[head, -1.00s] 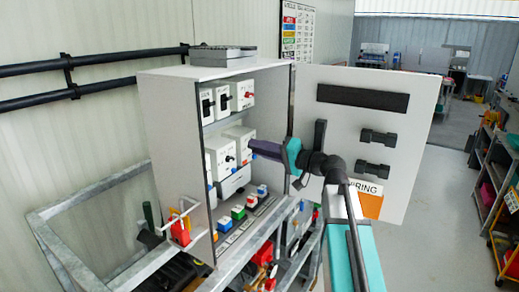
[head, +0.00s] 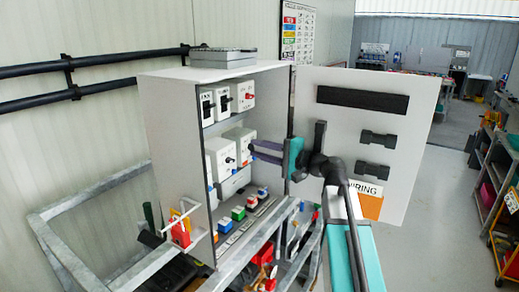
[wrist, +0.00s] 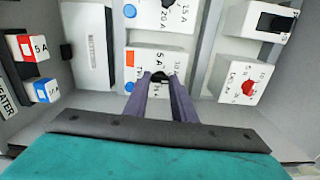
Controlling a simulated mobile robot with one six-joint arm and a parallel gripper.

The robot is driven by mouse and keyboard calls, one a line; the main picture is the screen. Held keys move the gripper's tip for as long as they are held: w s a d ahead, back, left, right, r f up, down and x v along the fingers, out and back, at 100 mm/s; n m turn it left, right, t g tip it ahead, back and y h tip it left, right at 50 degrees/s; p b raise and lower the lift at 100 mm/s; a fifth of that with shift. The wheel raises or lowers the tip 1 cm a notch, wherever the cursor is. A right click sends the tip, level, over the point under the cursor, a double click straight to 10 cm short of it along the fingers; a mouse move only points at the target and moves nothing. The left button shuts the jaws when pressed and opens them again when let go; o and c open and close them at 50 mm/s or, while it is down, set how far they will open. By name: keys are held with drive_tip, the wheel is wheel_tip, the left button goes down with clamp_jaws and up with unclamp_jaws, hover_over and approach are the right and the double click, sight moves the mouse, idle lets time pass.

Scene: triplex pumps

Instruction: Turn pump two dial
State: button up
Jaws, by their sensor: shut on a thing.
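My gripper (wrist: 158,76) is shut on a small black dial (wrist: 160,73) on the front of a white module marked with amp values (wrist: 172,62). The two purple fingers sit on either side of the dial and partly hide it. In the head view my gripper (head: 252,148) reaches into the open cabinet from the right, its tips at the white module (head: 240,135) at the right of the middle row. No pump number is readable there, so I cannot tell from a label which pump this dial belongs to.
The cabinet door (head: 400,110) stands open at the right, behind my arm. Above is a module with a red knob (head: 249,96), also in the wrist view (wrist: 248,86). Small coloured blocks (head: 238,213) line the cabinet floor. A red lockout piece (head: 180,233) hangs at the left edge.

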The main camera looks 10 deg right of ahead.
drive_tip(key=m+p, duration=0.1)
drive_tip(key=m, duration=0.3)
drive_tip(key=shift+p, duration=0.3)
idle(0.3)
drive_tip(key=o, duration=1.1)
drive_tip(key=shift+c, duration=0.2)
drive_tip(key=shift+d, duration=0.1)
drive_tip(key=b+v, duration=0.4)
drive_tip(key=v, duration=0.9)
drive_tip(key=shift+s+d, duration=0.2)
drive_tip(key=shift+s, duration=0.15)
